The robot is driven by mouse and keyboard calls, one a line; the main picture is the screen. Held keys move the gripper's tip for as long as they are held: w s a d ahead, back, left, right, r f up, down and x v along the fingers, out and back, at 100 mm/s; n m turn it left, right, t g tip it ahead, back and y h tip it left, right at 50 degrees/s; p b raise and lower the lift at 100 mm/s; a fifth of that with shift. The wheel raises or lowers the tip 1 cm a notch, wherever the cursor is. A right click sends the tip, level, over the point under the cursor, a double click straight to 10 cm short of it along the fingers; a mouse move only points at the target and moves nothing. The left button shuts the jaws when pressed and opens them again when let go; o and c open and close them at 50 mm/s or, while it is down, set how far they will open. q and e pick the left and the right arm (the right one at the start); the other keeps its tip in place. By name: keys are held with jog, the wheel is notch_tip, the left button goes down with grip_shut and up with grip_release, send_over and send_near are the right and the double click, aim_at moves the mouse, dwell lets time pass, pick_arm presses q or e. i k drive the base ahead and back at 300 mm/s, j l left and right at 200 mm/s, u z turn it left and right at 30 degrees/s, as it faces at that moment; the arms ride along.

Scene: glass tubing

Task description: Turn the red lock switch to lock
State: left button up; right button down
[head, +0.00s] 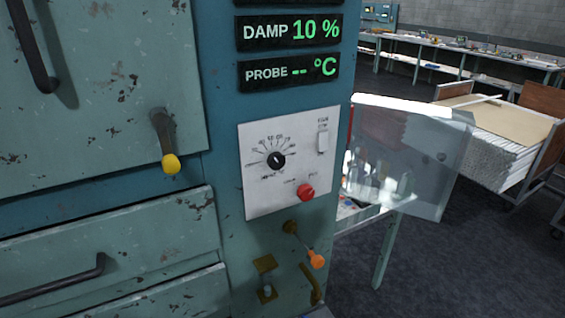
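The red switch knob (306,192) sits at the lower right of a white control panel (258,198) on the blue-green cabinet column. Small labels stand above it on either side, too small to read, so I cannot tell its setting. A clear cover (408,150) stands swung out to the right of the panel, leaving the knob uncovered. Neither of my grippers shows in the head view, and nothing touches the knob.
The panel also bears a black dial (276,160) and a white rocker switch (323,141). An orange-tipped lever (316,260) and a brass latch (265,278) are below. A yellow-knobbed handle (170,163) juts out left. A loaded cart (505,150) stands behind right.

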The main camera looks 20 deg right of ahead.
aim_at(305, 192)
jog(key=i+z, duration=0.15)
jog(key=z, duration=0.2)
jog(key=i+z, duration=0.1)
jog(key=z, duration=0.25)
jog(key=i+j+z, duration=0.1)
jog(key=z, duration=0.2)
